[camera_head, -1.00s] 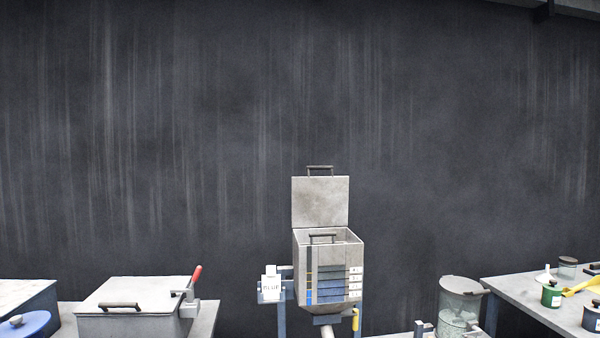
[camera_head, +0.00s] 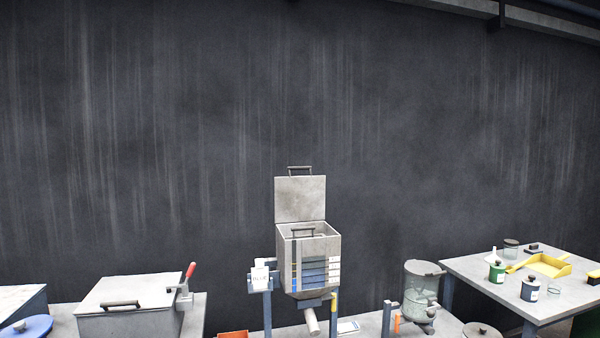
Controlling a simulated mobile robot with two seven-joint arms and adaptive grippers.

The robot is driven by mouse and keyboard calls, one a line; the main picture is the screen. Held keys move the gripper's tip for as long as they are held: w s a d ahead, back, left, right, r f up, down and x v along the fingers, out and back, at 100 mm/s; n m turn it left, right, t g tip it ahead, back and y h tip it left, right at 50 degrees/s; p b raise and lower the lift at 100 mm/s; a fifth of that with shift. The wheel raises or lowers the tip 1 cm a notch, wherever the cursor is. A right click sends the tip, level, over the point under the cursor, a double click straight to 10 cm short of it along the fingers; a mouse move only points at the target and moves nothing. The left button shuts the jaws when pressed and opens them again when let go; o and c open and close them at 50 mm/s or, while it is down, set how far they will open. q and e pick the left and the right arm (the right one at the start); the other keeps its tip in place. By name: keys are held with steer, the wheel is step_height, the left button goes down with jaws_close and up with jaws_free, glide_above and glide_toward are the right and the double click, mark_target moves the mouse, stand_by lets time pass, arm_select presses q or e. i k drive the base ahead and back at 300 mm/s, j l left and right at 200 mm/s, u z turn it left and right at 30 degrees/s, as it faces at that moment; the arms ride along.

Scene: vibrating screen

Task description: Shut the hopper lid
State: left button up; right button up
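The hopper (camera_head: 308,254) is a grey metal box on blue legs, near the middle of the head view. Its lid (camera_head: 300,199) stands upright, open, at the back of the box, with a dark handle (camera_head: 300,170) on its top edge. Another dark handle (camera_head: 302,231) shows at the opening of the box. A panel with blue stripes covers part of the front. Neither of my grippers shows in this view.
A grey lidded box (camera_head: 128,306) with a red-handled lever (camera_head: 190,271) stands at the left. A grey table (camera_head: 470,266) at the right holds jars and a yellow scoop (camera_head: 545,265). A dark wall rises behind.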

mark_target(302, 198)
steer(key=i+j, duration=0.15)
steer(key=j, duration=0.2)
steer(key=i+j, duration=0.1)
steer(key=j, duration=0.25)
steer(key=i+j, duration=0.15)
steer(key=j, duration=0.2)
steer(key=j+z, duration=0.1)
steer(key=z, duration=0.25)
steer(key=i+j+z, duration=0.1)
steer(key=z, duration=0.25)
steer(key=j+z, duration=0.2)
steer(key=z, duration=0.15)
